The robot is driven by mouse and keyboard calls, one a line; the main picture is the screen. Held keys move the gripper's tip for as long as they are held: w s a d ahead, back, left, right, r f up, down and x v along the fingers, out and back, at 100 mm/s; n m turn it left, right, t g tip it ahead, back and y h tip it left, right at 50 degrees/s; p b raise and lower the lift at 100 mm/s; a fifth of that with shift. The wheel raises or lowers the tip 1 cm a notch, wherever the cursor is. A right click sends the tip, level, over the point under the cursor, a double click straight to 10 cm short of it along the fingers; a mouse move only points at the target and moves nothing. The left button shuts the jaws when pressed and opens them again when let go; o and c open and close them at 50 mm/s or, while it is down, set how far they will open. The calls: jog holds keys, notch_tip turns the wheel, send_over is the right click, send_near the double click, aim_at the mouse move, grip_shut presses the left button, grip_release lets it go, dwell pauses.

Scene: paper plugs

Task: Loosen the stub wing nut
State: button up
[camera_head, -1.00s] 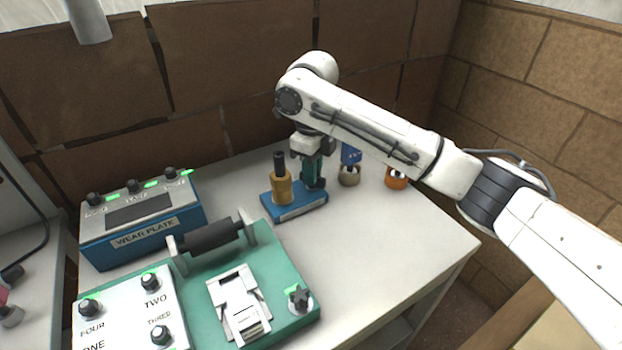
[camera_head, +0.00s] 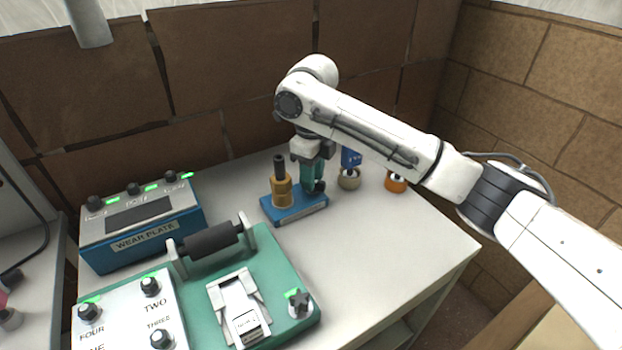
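No part is plainly labelled as the stub wing nut. A dark star-shaped knob (camera_head: 299,302) on a pale round base at the front right corner of the green machine (camera_head: 285,265) looks most like one. My gripper (camera_head: 313,170) points down at the back of the table, far from that knob. It is at a teal upright piece (camera_head: 313,172) by the right end of a small blue stand (camera_head: 300,207). A yellow-brown post (camera_head: 281,188) with a dark top stands on the same stand, left of my gripper. The fingertips are too small and overlapped to read.
A blue box (camera_head: 145,240) marked WEAR PLATE stands at the left. A dark roller (camera_head: 212,238) crosses the green machine's back. The table's right side (camera_head: 400,235) is clear.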

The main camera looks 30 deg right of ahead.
jog(key=shift+r+p, duration=1.6)
jog(key=shift+r, duration=0.45)
jog(key=shift+f, duration=0.2)
jog(key=shift+f+b, duration=1.75)
jog(key=shift+f, duration=0.15)
jog(key=shift+c, duration=0.4)
grip_shut()
